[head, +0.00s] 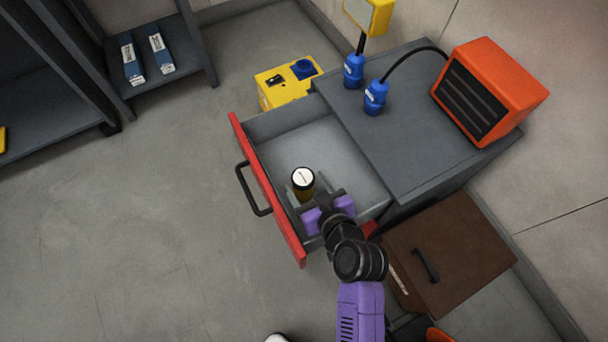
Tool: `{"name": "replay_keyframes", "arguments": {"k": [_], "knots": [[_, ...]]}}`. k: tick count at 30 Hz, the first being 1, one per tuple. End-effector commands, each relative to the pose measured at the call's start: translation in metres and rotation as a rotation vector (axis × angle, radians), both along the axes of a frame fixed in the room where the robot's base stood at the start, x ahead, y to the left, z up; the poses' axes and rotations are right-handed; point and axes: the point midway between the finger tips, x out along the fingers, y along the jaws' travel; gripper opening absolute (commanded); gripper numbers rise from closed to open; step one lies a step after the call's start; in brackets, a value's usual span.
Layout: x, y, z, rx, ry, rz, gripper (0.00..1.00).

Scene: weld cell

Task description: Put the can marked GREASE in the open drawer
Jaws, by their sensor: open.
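The open drawer (350,158) sticks out from the grey cabinet, with a red front and a black handle. A dark can with a white lid (303,177) is inside the drawer area, near its front; its marking is too small to read. My gripper (304,191) reaches over the drawer from the lower right, with its fingers at the can's sides. The jaws are open around or beside the can. I cannot tell whether the can rests on the drawer floor. The can's lower part is partly hidden by my gripper.
On the cabinet top (400,150) stand an orange heater-like box (490,90) and two blue plugs (375,97) with black cables. A yellow box (287,82) sits behind the drawer. A brown box (450,250) stands at the lower right. The floor at left is clear.

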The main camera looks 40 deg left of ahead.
Motion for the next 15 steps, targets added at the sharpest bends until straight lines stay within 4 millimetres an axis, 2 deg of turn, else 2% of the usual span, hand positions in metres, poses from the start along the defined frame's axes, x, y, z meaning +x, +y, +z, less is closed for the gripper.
{"name": "replay_keyframes", "arguments": {"k": [1,6,15], "knots": [[-0.004,-0.01,0.009,-0.001,0.003,-0.005,0.75],[-0.018,-0.038,0.026,-0.001,0.001,-0.003,0.75],[-0.032,-0.067,0.041,0.001,0.001,-0.002,0.75]]}}
